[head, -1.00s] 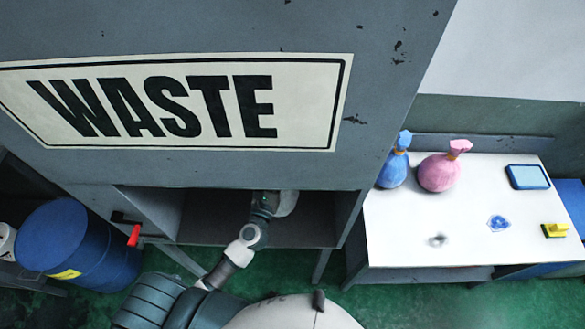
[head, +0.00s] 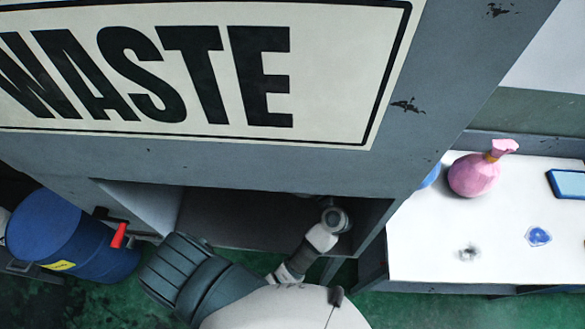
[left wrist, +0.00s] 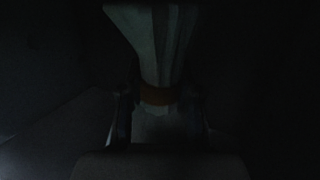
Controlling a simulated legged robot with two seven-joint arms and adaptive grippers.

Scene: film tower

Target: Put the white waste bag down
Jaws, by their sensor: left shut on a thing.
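In the dark left wrist view, my left gripper (left wrist: 160,108) is shut on the white waste bag (left wrist: 155,40), at its neck near an orange-brown band. The bag looks dim grey-white. In the head view my arm reaches into the open compartment (head: 240,217) under the WASTE sign (head: 335,70). The gripper and the bag are hidden inside there. I cannot tell whether the bag touches the compartment floor. My right gripper is not in view.
A blue drum (head: 65,235) stands at left, near a red-handled part (head: 118,235). At right, a white table (head: 420,240) holds a pink bag (head: 474,176), a partly hidden blue bag (head: 430,177), a blue-framed tray (head: 569,183) and small crumpled pieces (head: 538,236).

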